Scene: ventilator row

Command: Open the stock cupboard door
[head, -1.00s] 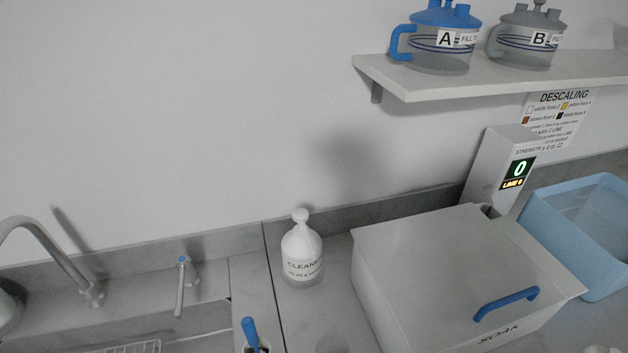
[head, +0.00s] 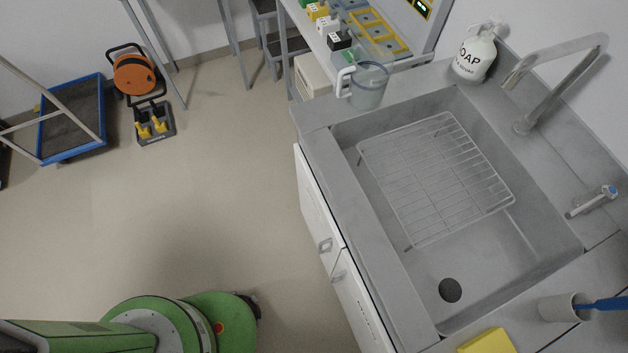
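Two white cupboard doors show under the sink counter in the head view: a farther door (head: 314,205) and a nearer door (head: 358,308). Both look shut. The farther door has a small grey handle (head: 325,245) near its lower end in the picture, and the nearer door has another handle (head: 338,274) close to it. The nearer door carries dark lettering too steeply angled to read, so I cannot tell whether either is the stock cupboard. My gripper is not in view; only green parts of my own body show at the bottom left.
The sink (head: 480,265) holds a wire rack (head: 436,175). A clear jug (head: 367,86) stands at the counter corner. A cable reel (head: 134,74), a yellow-and-grey item (head: 154,124) and a blue-edged trolley (head: 72,122) stand far left. The floor (head: 200,200) before the doors is clear.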

